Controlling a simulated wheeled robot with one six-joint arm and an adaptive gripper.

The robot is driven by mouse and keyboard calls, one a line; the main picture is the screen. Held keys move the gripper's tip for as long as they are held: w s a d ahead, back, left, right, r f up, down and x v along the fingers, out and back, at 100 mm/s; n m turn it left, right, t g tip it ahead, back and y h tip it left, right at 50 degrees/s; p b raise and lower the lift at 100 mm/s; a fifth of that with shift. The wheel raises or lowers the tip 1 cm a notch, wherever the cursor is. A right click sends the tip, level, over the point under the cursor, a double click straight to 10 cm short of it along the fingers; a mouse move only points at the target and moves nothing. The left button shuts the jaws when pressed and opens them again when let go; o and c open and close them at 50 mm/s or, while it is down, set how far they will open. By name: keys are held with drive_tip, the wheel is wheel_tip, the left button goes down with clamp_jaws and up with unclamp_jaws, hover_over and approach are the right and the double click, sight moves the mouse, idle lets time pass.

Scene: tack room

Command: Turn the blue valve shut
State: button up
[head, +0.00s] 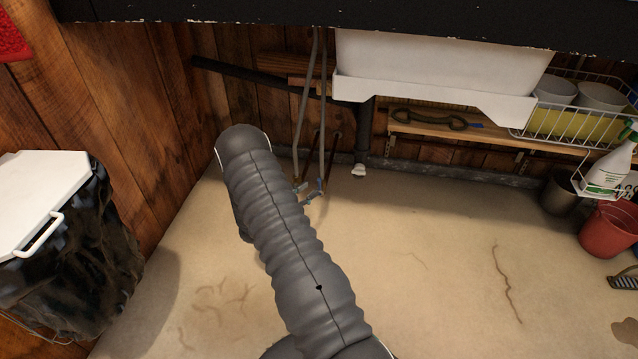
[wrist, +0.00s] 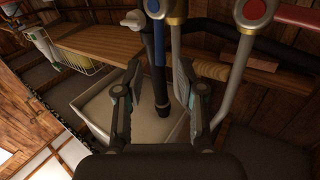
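The blue valve (wrist: 154,8) shows at the top of the wrist view, a round metal body with a blue disc. Its blue lever (wrist: 159,72) runs down the picture, roughly along its grey pipe (wrist: 177,50). My gripper (wrist: 160,98) is open, with one finger on each side of the lever's end. I cannot tell whether either finger touches it. In the head view the blue valve (head: 320,186) sits low on the right-hand of two grey pipes. My gripper is hidden there behind my own arm.
A second valve (wrist: 257,10) has a red disc and a red lever pointing sideways. A dark drain pipe (head: 364,135) stands close by under the white sink (head: 435,75). A shelf (head: 450,130) is on the right; a lidded bin (head: 45,200) is on the left.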

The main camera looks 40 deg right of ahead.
sight(319, 182)
drive_tip(key=d, duration=0.6)
drive_tip(key=shift+w, duration=0.35)
clamp_jaws()
